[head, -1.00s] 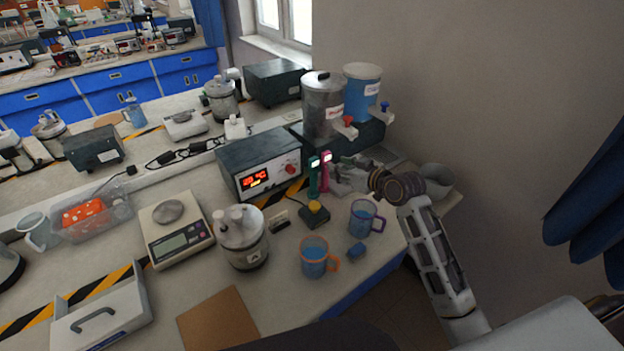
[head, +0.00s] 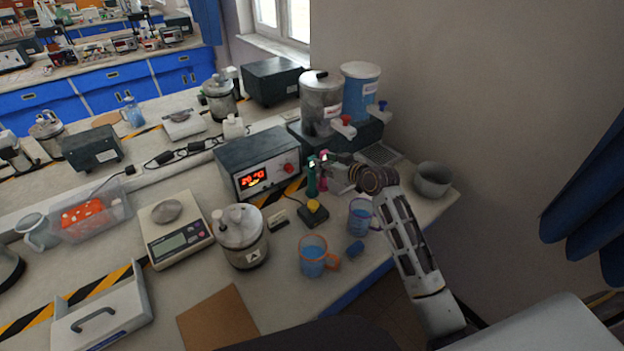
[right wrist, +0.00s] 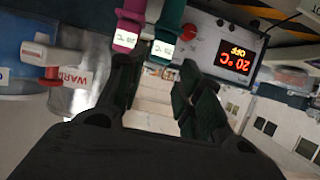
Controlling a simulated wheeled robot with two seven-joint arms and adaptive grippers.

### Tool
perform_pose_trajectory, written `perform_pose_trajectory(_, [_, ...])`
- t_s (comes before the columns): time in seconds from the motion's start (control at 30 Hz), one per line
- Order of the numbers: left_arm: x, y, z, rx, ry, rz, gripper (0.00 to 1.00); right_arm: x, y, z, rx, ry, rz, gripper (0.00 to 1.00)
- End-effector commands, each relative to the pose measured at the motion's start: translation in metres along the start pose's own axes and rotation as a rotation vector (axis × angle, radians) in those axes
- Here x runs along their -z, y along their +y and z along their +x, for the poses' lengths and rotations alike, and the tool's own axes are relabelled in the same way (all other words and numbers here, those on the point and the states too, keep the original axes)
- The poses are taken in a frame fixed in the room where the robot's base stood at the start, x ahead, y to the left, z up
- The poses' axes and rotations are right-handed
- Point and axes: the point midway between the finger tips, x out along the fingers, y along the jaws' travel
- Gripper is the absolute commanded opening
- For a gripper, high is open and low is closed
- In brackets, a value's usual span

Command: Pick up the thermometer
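Two upright stick-shaped thermometers with small lit displays stand side by side on the bench: a green one (head: 312,180) and a magenta one (head: 324,172). In the right wrist view the magenta thermometer (right wrist: 129,28) and the green thermometer (right wrist: 167,35) show at the top, just past the fingertips. My right gripper (head: 334,177) is just right of the magenta one in the head view. In the wrist view my right gripper (right wrist: 156,68) is open, with nothing clearly held between its fingers. Whether a finger touches a thermometer cannot be told. My left gripper is not in view.
A heater box with a red display (head: 255,165) stands left of the thermometers. Metal (head: 321,105) and blue (head: 361,90) dispensers stand behind. A yellow-button box (head: 312,213), an orange-handled mug (head: 313,256) and a purple-handled mug (head: 361,216) are in front. A grey bowl (head: 433,181) sits right.

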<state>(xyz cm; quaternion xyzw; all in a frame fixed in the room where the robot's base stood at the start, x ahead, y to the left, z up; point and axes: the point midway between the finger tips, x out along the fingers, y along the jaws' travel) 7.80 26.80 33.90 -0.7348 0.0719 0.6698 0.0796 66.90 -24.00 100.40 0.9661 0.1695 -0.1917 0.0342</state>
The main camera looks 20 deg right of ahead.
Motion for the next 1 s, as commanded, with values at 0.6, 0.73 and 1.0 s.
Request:
perform_pose_trajectory(0.6, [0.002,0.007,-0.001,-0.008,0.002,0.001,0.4,0.0,-0.001,0.019,0.001,-0.001,0.001,0.36])
perform_pose_trajectory(0.73, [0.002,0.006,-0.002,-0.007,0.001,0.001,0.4,0.0,-0.001,0.021,0.001,-0.001,0.001,0.36])
perform_pose_trajectory(1.0, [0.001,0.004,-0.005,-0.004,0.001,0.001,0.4,0.001,-0.001,0.037,0.002,-0.001,0.003,0.36])
